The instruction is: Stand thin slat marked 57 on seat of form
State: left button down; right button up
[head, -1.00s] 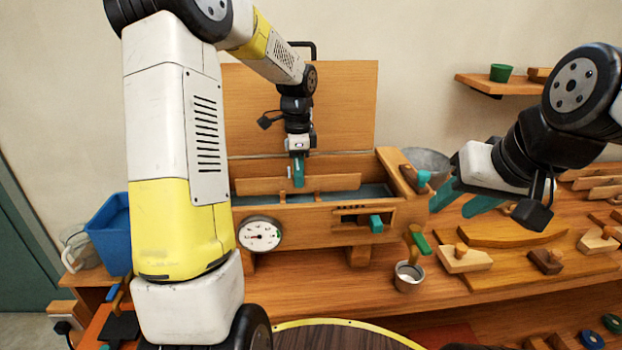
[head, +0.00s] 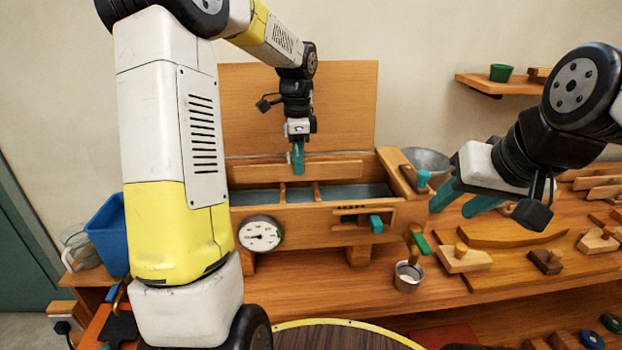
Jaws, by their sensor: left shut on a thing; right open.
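A thin wooden slat (head: 258,172) is held level, long side across the view, just above the open wooden trough (head: 300,216). My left gripper (head: 298,170) is shut on it near its middle, with teal fingers pointing down. No mark 57 can be read on the slat. My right gripper (head: 462,205) is open and empty, to the right of the trough. I cannot tell for certain which thing is the form; a curved wooden piece (head: 513,232) lies on the bench at the right.
The trough has a dial (head: 260,234) in front and an upright lid board (head: 350,100) behind. A metal cup (head: 408,278) stands on the bench (head: 330,285). A round yellow-rimmed surface (head: 345,340) is at the bottom. Several wooden pieces crowd the right.

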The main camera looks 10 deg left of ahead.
pick_arm(q)
jog(key=shift+r, duration=4.6)
jog(key=shift+s, duration=0.1)
